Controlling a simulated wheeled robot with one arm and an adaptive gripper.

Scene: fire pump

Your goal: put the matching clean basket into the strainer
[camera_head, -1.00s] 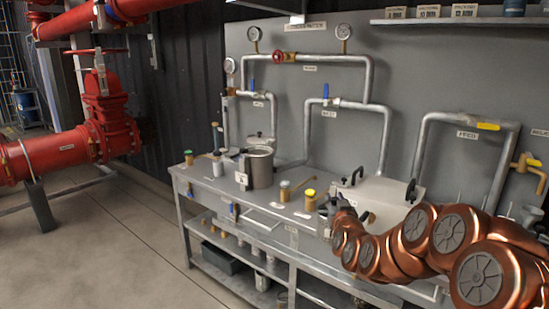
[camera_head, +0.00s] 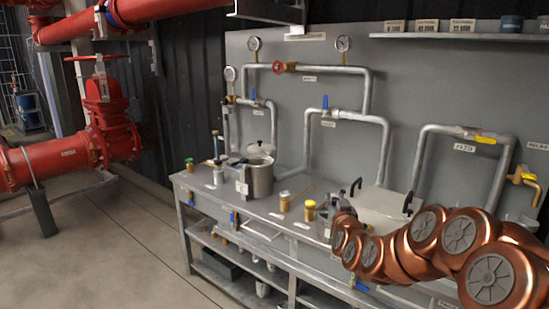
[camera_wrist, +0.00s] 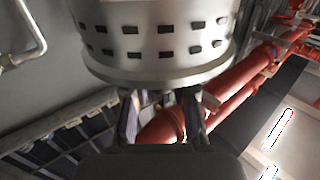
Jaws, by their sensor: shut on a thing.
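A metal basket (camera_wrist: 160,45) with rows of small rectangular holes and a flared rim fills the upper part of the wrist view. My gripper (camera_wrist: 160,115) is shut on it from below in that view. In the head view my gripper (camera_head: 338,212) is at the front right of the bench, and the basket is hard to make out there. A grey metal pot (camera_head: 260,180), which looks like the strainer, stands upright on the bench to the left of my gripper.
A pale box with black handles (camera_head: 375,200) lies behind my arm. Pipes (camera_head: 385,150) run up the back panel.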

